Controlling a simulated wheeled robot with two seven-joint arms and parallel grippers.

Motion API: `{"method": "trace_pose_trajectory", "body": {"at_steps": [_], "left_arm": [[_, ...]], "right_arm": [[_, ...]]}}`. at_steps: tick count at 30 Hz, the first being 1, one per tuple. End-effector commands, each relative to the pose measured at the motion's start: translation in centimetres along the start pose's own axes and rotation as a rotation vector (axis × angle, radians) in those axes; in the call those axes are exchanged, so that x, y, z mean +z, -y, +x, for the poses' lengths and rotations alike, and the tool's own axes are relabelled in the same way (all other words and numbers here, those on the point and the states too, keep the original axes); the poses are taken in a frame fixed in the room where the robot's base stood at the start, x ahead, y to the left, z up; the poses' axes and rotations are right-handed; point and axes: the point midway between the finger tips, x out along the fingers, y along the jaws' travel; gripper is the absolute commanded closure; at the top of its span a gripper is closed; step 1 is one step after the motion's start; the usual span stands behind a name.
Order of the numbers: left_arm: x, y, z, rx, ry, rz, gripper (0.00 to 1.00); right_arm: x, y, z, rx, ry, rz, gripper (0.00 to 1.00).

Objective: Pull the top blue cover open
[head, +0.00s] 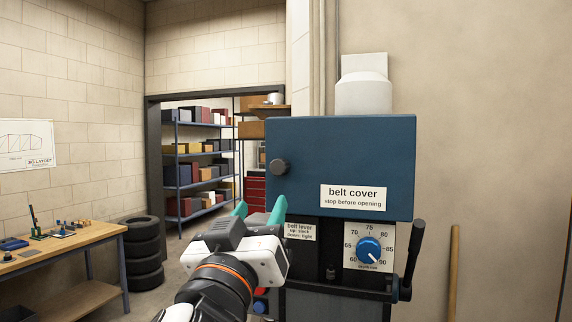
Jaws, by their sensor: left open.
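The top blue cover (345,150), labelled "belt cover", is a box on top of a dark machine. Its front looks closed. A dark round knob (280,167) sticks out near its left edge. My left gripper (262,209) is in front of the machine, below and to the left of the knob. Its teal fingertips point up and are apart, with nothing seen between them. It is not touching the knob as far as I can see. My right gripper is not in view.
Below the cover are a "belt lever" label (300,231), a blue dial (369,250) and a black lever (411,260) at the right. A workbench (75,243) and stacked tires (142,252) stand at the left. Shelves (200,155) stand beyond a doorway.

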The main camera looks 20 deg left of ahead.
Motion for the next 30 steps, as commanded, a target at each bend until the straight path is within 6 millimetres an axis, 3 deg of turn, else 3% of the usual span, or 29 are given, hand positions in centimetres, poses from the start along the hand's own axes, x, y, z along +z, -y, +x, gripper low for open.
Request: {"method": "trace_pose_trajectory", "body": {"at_steps": [8,15,21,30], "left_arm": [[0.3,0.0,5.1,0.005,-0.005,0.005,0.51],[0.2,0.0,9.5,0.004,-0.004,0.004,0.51],[0.0,-0.1,11.3,0.002,-0.003,0.004,0.51],[-0.2,-0.1,11.6,0.001,-0.002,0.002,0.51]], "right_arm": [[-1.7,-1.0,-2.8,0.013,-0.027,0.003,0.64],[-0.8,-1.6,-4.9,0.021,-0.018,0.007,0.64],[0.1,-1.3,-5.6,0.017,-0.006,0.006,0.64],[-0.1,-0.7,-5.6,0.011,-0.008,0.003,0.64]]}}
